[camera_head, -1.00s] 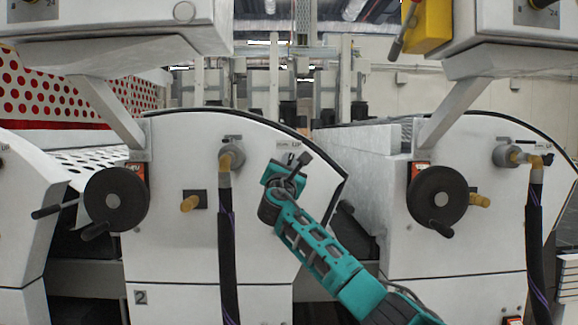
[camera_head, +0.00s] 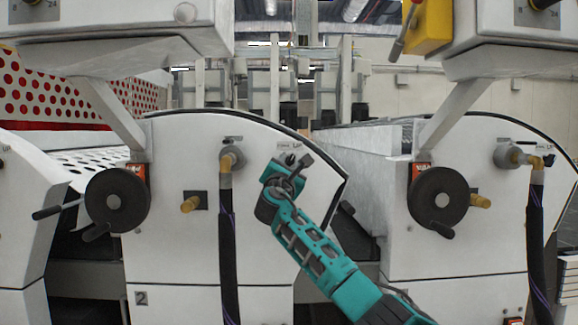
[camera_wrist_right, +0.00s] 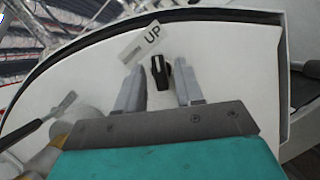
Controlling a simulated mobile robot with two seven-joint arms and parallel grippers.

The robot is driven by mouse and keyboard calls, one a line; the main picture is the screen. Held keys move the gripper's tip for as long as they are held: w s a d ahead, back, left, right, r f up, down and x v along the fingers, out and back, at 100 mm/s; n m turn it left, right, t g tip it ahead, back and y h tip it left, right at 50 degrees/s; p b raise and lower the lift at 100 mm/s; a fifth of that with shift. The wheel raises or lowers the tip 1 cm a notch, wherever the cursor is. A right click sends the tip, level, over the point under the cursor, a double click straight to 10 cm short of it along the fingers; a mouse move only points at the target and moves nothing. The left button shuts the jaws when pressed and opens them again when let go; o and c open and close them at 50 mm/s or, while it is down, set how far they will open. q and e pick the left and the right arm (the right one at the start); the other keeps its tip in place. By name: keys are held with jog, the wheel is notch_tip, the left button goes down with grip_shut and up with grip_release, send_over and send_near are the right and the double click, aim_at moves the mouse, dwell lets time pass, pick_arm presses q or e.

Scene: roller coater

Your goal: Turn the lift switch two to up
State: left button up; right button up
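The lift switch (camera_wrist_right: 160,72) is a small black knob on the white side panel of the unit marked 2. In the right wrist view it stands below a label reading UP (camera_wrist_right: 150,40). My right gripper (camera_wrist_right: 159,84) is open, with one grey finger on each side of the knob and visible gaps to it. I cannot tell the switch's setting for sure. In the head view my teal right arm reaches up to the panel, and the gripper (camera_head: 291,166) is just below the label (camera_head: 290,147); it largely hides the switch. My left gripper is out of view.
Left of my gripper a hose fitting (camera_head: 231,158) with a black hose (camera_head: 228,250) sticks out of the panel. A black handwheel (camera_head: 117,200) is farther left. A second handwheel (camera_head: 438,201) is on the right unit. A gap separates the two units.

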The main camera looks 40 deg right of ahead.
jog(key=shift+o, duration=0.2)
jog(key=shift+a, duration=0.1)
jog(key=b+v, duration=0.1)
jog(key=v, duration=1.1)
jog(key=shift+s+a, duration=0.25)
jog(key=shift+a, duration=0.05)
jog(key=shift+f, duration=0.15)
jog(key=a+f+m+y, duration=0.1)
jog(key=a+f+y, duration=0.35)
jog(key=f, duration=0.65)
jog(key=s+a+f+y, duration=0.1)
jog(key=a+f+y, duration=0.35)
jog(key=f, duration=0.55)
jog(key=a+f+m+y, duration=0.1)
jog(key=a+f+y, duration=0.35)
jog(key=f, duration=0.65)
jog(key=s+a+f+m+g+y, duration=0.1)
jog(key=s+a+f+m+y, duration=0.1)
jog(key=s+a+f+m, duration=0.2)
jog(key=s+a+f+m+y, duration=0.1)
jog(key=s+a+f+m, duration=0.3)
jog(key=s+f, duration=0.5)
jog(key=s+a+f+m+g+y, duration=0.1)
jog(key=s+a+f+m, duration=0.4)
jog(key=s, duration=0.6)
jog(key=shift+s+f+m+g+y, duration=0.35)
jog(key=shift+f+m+y, duration=0.35)
jog(key=shift+f+y, duration=0.25)
